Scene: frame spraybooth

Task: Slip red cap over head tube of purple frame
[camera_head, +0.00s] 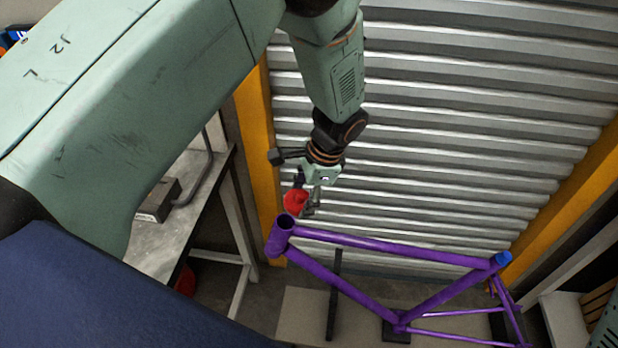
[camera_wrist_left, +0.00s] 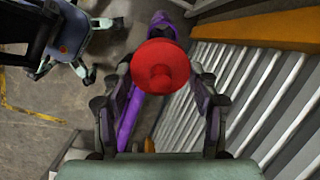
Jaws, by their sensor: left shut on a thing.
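The purple frame (camera_head: 355,245) stands in front of the ribbed wall, with its open head tube (camera_head: 281,232) at its left end. My left gripper (camera_head: 304,199) is shut on the red cap (camera_head: 295,202), which is above and slightly right of the head tube and apart from it in the head view. In the left wrist view the red cap (camera_wrist_left: 160,68) sits between the fingers of the gripper (camera_wrist_left: 160,85). It hides part of the purple frame (camera_wrist_left: 127,118) behind it. My right gripper is in neither view.
A ribbed metal shutter (camera_head: 460,110) stands close behind the frame, between yellow posts (camera_head: 258,140). A grey workbench (camera_head: 165,240) with a dark box-like item (camera_head: 158,200) is at the left. A blue plug (camera_head: 503,258) sits on the frame's right upper end.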

